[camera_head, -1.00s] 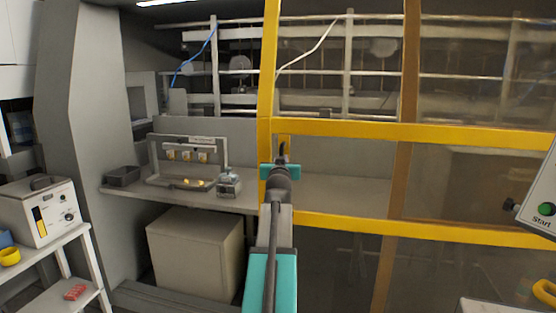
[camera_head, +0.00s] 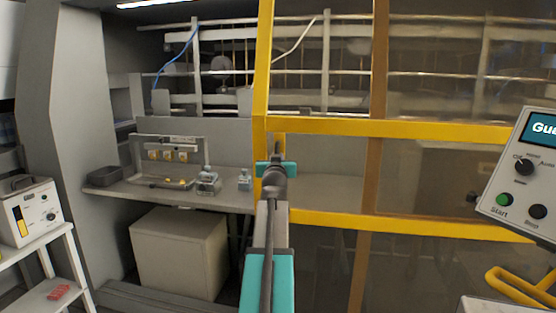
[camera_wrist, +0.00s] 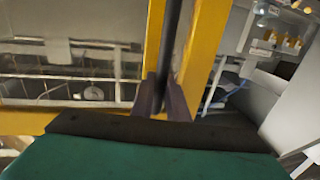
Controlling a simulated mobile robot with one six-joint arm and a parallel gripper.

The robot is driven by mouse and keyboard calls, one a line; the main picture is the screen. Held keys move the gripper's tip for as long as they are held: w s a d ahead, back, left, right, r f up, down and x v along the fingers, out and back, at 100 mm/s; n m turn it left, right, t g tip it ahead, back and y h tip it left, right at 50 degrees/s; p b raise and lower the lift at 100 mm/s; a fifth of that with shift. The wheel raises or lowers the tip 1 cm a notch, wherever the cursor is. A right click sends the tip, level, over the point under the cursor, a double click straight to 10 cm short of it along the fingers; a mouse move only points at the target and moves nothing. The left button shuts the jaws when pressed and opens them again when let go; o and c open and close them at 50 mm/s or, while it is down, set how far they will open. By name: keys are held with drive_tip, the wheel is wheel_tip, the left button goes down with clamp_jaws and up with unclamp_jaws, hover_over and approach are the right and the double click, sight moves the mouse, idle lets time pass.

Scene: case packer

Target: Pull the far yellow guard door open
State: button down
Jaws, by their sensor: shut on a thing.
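The yellow-framed guard door (camera_head: 262,60) with a tinted clear panel stands in the middle and right of the head view. Its left upright borders an open gap into the machine. My gripper (camera_head: 276,162) is at that upright, just below the yellow cross rail. In the wrist view, my gripper's fingers (camera_wrist: 165,98) are shut on a dark upright handle bar (camera_wrist: 172,35) beside the yellow frame (camera_wrist: 204,45). In the head view my gripper mostly hides the handle.
Through the gap, a grey shelf holds a fixture (camera_head: 170,160), a dark tray (camera_head: 104,176) and small metal items (camera_head: 208,182). A beige box (camera_head: 180,252) stands below. Another upright (camera_head: 374,150) shows behind the panel.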

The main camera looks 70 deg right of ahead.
drive_tip(key=c, duration=1.7)
unclamp_jaws()
drive_tip(key=shift+b+v, duration=0.85)
drive_tip(key=shift+v, duration=6.05)
drive_tip(key=shift+w+d+r, duration=0.1)
drive_tip(key=shift+d, duration=0.15)
drive_tip(key=shift+p+x, duration=0.5)
drive_tip(key=shift+x, duration=3.35)
drive_tip(key=shift+a, duration=0.25)
drive_tip(key=shift+p+x, duration=0.35)
drive_tip(key=shift+x, duration=2.7)
